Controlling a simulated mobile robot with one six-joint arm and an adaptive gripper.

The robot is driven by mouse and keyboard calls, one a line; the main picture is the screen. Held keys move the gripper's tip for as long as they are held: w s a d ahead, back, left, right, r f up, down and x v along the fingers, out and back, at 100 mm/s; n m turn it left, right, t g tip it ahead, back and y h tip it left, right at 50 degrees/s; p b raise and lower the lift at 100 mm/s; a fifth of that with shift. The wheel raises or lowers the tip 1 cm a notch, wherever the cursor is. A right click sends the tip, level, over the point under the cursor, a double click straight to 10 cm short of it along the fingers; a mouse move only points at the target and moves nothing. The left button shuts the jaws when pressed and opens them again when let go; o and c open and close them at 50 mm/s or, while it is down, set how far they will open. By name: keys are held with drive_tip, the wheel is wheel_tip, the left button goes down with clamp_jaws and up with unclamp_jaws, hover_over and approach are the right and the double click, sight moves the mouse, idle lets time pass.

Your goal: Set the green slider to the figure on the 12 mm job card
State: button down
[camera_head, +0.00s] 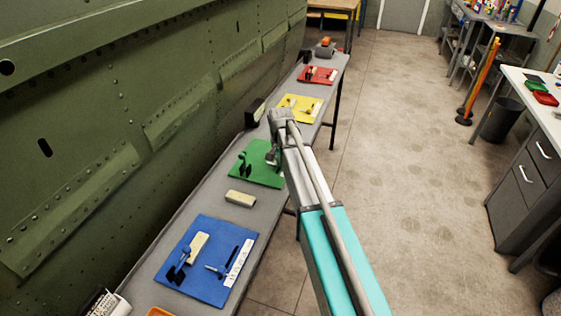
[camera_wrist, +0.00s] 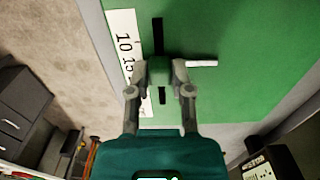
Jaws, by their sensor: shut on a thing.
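The green board (camera_head: 250,178) lies on the long grey bench in the head view, and it fills much of the wrist view (camera_wrist: 245,60). In the wrist view a black slot (camera_wrist: 157,35) runs through it beside a white scale strip (camera_wrist: 124,40), on which 10 and 15 can be read. The green slider (camera_wrist: 160,74) sits across the slot. My gripper (camera_wrist: 161,68) is shut on it, one finger on each side. The slider's exact reading is hidden by the fingers. No 12 mm job card can be made out.
A blue board (camera_head: 205,285) lies nearer on the bench, with yellow (camera_head: 312,116) and red (camera_head: 325,80) boards farther along. A beige block (camera_head: 240,198) lies between the blue and green boards. The riveted green fuselage wall (camera_head: 120,90) borders the bench at left.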

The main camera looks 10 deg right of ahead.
drive_tip(key=shift+s+a, duration=0.35)
drive_tip(key=shift+s, duration=0.25)
drive_tip(key=shift+s+a, duration=0.3)
drive_tip(key=shift+s, duration=0.25)
drive_tip(key=c, duration=0.5)
unclamp_jaws()
drive_tip(key=shift+w, duration=0.1)
